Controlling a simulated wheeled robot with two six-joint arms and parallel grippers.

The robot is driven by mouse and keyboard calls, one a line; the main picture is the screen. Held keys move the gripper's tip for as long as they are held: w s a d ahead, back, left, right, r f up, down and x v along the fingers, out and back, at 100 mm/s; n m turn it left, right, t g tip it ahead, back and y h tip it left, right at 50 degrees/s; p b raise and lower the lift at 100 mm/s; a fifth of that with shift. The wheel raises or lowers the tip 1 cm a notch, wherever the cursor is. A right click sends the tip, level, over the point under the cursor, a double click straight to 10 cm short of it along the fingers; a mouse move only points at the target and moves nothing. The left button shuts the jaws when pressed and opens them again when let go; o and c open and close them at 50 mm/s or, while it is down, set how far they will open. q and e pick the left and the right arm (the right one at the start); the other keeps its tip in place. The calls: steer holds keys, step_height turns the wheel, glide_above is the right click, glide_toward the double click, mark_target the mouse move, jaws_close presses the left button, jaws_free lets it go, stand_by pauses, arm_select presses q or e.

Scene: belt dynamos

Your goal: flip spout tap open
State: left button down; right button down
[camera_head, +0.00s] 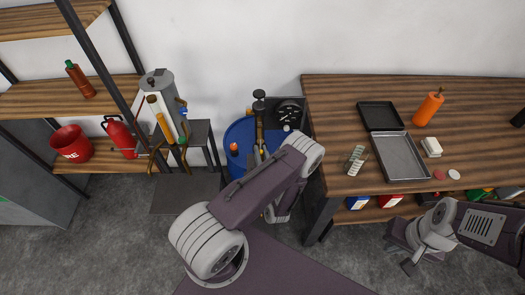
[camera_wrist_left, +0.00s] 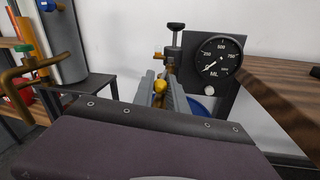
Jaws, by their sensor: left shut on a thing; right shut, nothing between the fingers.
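A brass spout tap (camera_head: 259,128) with a dark knob on top stands at the blue drum, beside a dial gauge. In the left wrist view, its upright part with the black knob (camera_wrist_left: 175,27) rises behind my left gripper (camera_wrist_left: 161,92). The left gripper is shut on a yellow-brass piece (camera_wrist_left: 160,87) of the tap, seen between the two grey fingers. In the head view my left arm hides most of this grip. My right gripper (camera_head: 407,267) is shut and empty, low at the right in front of the workbench.
The gauge (camera_wrist_left: 217,58) marked ML is close right of the tap. The wooden workbench (camera_head: 340,110) is right of the drum (camera_head: 237,137). A grey canister (camera_head: 158,88) on a stand and shelves with a red bucket (camera_head: 70,143) are left.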

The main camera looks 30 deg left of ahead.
arm_select(q)
steer(key=c, duration=1.3)
jaws_free()
steer(key=shift+a, duration=0.1)
steer(key=shift+s+d, duration=0.15)
steer(key=shift+d, duration=0.05)
steer(key=b+v, duration=0.2)
steer(key=v, duration=0.6)
steer(key=shift+s+d, duration=0.2)
steer(key=shift+s, duration=0.05)
